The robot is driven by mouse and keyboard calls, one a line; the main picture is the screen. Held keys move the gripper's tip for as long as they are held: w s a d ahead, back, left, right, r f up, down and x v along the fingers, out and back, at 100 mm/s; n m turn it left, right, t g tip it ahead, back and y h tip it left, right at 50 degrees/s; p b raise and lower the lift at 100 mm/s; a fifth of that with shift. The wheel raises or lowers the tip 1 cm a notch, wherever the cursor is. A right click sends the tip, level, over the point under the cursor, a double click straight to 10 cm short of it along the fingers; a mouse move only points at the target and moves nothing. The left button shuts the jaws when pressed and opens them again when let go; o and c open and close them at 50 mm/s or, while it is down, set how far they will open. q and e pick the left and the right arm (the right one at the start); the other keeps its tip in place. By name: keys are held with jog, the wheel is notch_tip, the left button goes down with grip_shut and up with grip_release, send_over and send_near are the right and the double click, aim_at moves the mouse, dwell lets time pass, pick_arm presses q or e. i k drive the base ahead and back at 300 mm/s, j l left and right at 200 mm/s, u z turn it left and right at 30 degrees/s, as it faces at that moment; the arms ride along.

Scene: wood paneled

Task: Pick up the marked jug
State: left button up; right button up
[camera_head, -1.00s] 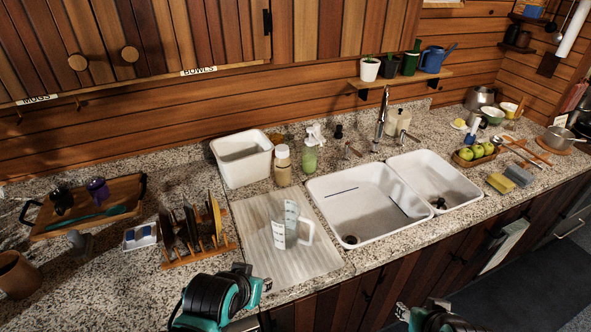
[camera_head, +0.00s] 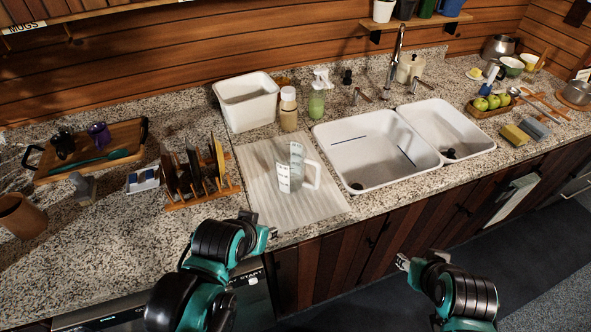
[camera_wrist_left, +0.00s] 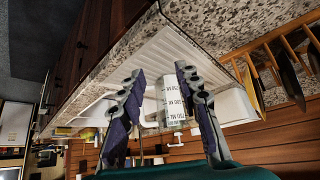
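The marked jug (camera_head: 284,178) is a clear measuring jug with printed volume marks and a handle on its right. It stands on the pale ribbed drain mat (camera_head: 262,200) left of the sink. My left gripper (camera_head: 272,233) is at the counter's front edge, in front of the jug and apart from it. In the left wrist view, its two fingers (camera_wrist_left: 163,105) are spread with nothing between the tips, and the jug (camera_wrist_left: 173,97) shows beyond them. My right gripper (camera_head: 402,262) hangs in front of the cabinets below the sink; its fingers are too small to read.
A wooden rack with dark plates (camera_head: 200,180) stands close left of the mat. A white tub (camera_head: 247,105), a capped bottle (camera_head: 288,112) and a green spray bottle (camera_head: 316,100) stand behind it. The double sink (camera_head: 375,155) is to the right.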

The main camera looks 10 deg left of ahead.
aim_at(290, 160)
jog(key=i+l+u, duration=0.3)
jog(key=l+u, duration=0.25)
jog(key=i+l+u, duration=0.15)
jog(key=l+u, duration=0.15)
jog(key=i+l+u, duration=0.1)
jog(key=l+u, duration=0.2)
jog(key=l, duration=0.15)
